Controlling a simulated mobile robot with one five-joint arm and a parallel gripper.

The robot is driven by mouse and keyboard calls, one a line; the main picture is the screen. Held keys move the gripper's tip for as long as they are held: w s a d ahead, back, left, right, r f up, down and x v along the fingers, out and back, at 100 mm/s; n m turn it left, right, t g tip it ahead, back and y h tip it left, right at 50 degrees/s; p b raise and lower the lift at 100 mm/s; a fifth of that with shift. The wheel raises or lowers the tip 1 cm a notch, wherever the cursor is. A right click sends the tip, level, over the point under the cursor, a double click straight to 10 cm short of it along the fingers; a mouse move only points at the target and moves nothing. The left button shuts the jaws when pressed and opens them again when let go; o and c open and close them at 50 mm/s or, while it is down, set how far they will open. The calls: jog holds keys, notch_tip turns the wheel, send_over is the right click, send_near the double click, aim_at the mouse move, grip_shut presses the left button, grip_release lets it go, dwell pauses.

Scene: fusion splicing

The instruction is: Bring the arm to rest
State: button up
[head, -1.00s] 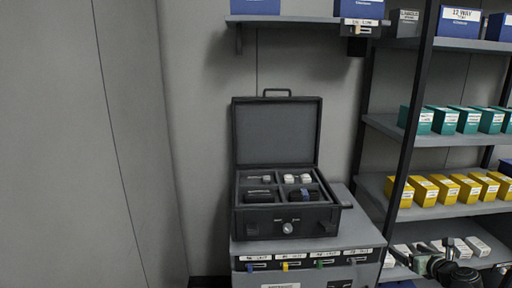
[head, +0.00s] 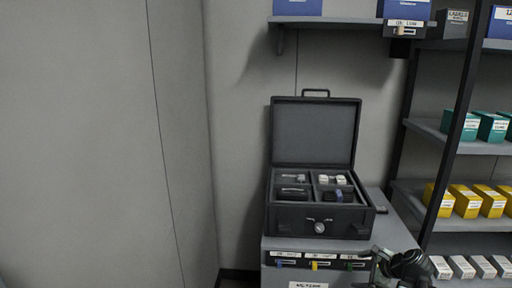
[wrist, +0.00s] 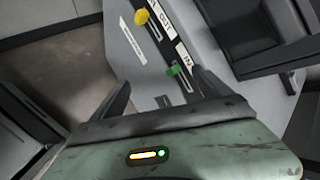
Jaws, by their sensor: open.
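My gripper (wrist: 162,88) shows in the wrist view with its two dark fingers spread apart and nothing between them. Below the fingers is its green body with a lit yellow bar and a green light. Beyond the fingers is the labelled cabinet face with a yellow tab (wrist: 141,16) and a green tab (wrist: 175,71). In the head view, part of my arm shows at the bottom right, in front of the cabinet's right side; its fingers are too small to make out there.
An open black case (head: 316,92) with small items in compartments stands on the grey cabinet (head: 395,210). Shelves with teal boxes (head: 491,126) and yellow boxes (head: 466,201) stand at the right. A wall shelf (head: 345,21) hangs above. The left side shows bare wall.

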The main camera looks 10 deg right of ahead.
jog(key=s+a+f+n+g+h, duration=0.1)
jog(key=a+f+n+g, duration=0.15)
jog(key=a+n, duration=0.65)
jog(key=a+f+n+g, duration=0.25)
jog(key=a+n, duration=0.35)
jog(key=a, duration=0.5)
jog(key=s+a+f+n+g+h, duration=0.1)
jog(key=a+f+n+g, duration=0.15)
jog(key=a+n, duration=0.7)
notch_tip(320, 180, up, 14)
jog(key=a+g+p, duration=0.1)
jog(key=a+p, duration=0.1)
jog(key=p, duration=1.1)
jog(key=shift+s+m, duration=0.15)
jog(key=shift+m, duration=0.3)
